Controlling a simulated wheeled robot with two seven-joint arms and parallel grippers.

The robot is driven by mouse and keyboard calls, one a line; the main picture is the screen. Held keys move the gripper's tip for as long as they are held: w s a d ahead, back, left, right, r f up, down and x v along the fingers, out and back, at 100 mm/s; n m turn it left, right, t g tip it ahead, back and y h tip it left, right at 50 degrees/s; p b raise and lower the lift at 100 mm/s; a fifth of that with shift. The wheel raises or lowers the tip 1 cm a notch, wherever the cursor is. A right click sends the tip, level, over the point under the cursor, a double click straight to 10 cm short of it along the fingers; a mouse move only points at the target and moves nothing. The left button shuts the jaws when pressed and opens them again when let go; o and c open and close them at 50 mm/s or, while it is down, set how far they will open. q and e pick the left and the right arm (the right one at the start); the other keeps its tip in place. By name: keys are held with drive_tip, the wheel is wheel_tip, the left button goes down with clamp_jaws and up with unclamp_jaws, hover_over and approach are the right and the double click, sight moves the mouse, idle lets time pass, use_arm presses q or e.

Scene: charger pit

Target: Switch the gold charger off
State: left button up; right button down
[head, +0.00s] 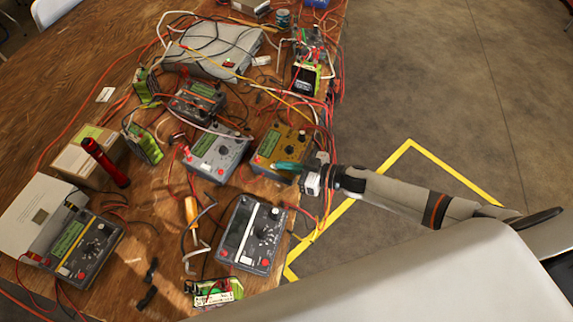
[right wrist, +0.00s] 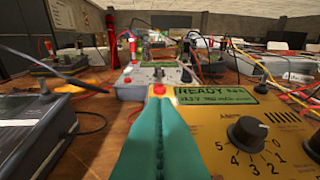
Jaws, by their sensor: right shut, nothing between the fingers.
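The gold charger (head: 270,158) lies on the wooden table near its right edge, with a green display and a black knob on top. In the right wrist view the gold charger (right wrist: 222,128) fills the lower right; its display (right wrist: 222,94) is lit and reads READY. A red button (right wrist: 159,90) shows at its left corner. My right gripper (head: 281,167), with teal fingers, is shut and empty over the charger's near side. In the right wrist view its fingertips (right wrist: 158,101) appear right before the red button; I cannot tell whether they touch it. My left gripper is not in view.
A grey charger (head: 215,155) stands just left of the gold one, and a dark charger (head: 250,235) stands nearer. Another charger (head: 85,245), a red torch (head: 105,162) and many loose cables crowd the table. The floor right of the table is open, with a yellow line (head: 375,170).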

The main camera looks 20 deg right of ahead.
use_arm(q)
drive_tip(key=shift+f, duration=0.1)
use_arm(e)
drive_tip(key=shift+f, duration=0.15)
wheel_tip(320, 180, down, 2)
drive_tip(key=t+y+b, duration=0.1)
drive_tip(key=b, duration=0.3)
drive_tip(key=shift+s, duration=0.1)
drive_tip(key=shift+r, duration=0.55)
drive_tip(key=r+p, duration=0.3)
drive_tip(key=shift+s+d+r+p, duration=0.1)
drive_tip(key=shift+d+r+p, duration=0.2)
drive_tip(key=shift+p, duration=0.1)
drive_tip(key=shift+s+d+r, duration=0.2)
drive_tip(key=shift+s+d, duration=0.25)
drive_tip(key=shift+s, duration=0.05)
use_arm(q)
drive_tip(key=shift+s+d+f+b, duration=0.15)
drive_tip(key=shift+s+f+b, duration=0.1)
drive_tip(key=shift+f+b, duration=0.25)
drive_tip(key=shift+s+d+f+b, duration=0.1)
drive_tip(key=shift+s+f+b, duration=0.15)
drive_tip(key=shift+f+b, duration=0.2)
use_arm(e)
drive_tip(key=v, duration=0.9)
drive_tip(key=shift+d+f, duration=0.15)
drive_tip(key=shift+f, duration=0.45)
